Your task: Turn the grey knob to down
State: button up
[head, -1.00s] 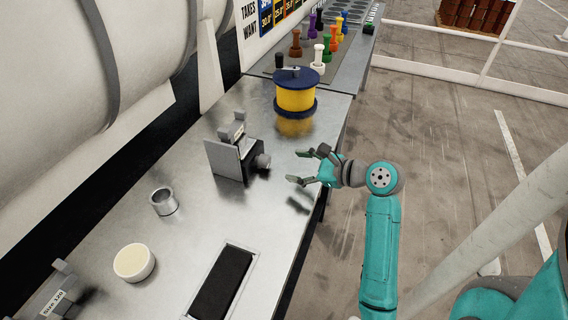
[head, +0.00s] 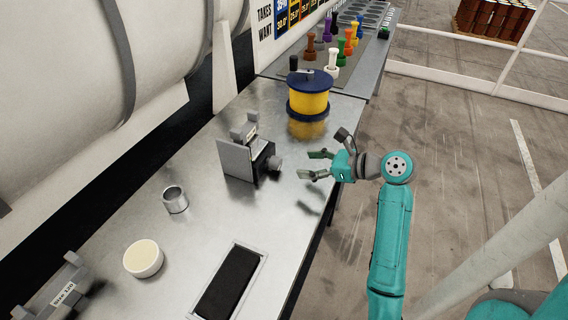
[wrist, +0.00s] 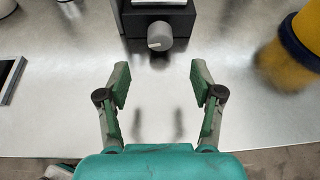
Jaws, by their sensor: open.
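The grey knob (head: 273,163) sticks out from the front of a black box (head: 262,160) with a grey plate, on the metal bench. In the wrist view the knob (wrist: 160,36) is at the top middle, with a pale mark on its face toward the lower left. My gripper (head: 316,164) is open and empty, to the right of the knob and apart from it. In the wrist view both fingers (wrist: 160,86) point toward the knob, which lies ahead of them and between their lines.
A yellow spool with dark blue flanges (head: 308,98) stands behind the box. A metal cup (head: 175,200), a cream-topped round dish (head: 143,258) and a black pad (head: 229,283) lie on the near bench. Several coloured pegs (head: 332,60) stand at the back. The bench before the knob is clear.

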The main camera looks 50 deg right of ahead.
aim_at(280, 163)
jog(key=x, duration=1)
jog(key=shift+w+f, duration=0.15)
jog(key=shift+w, duration=0.05)
jog(key=shift+a, duration=0.1)
jog(key=c, duration=1.1)
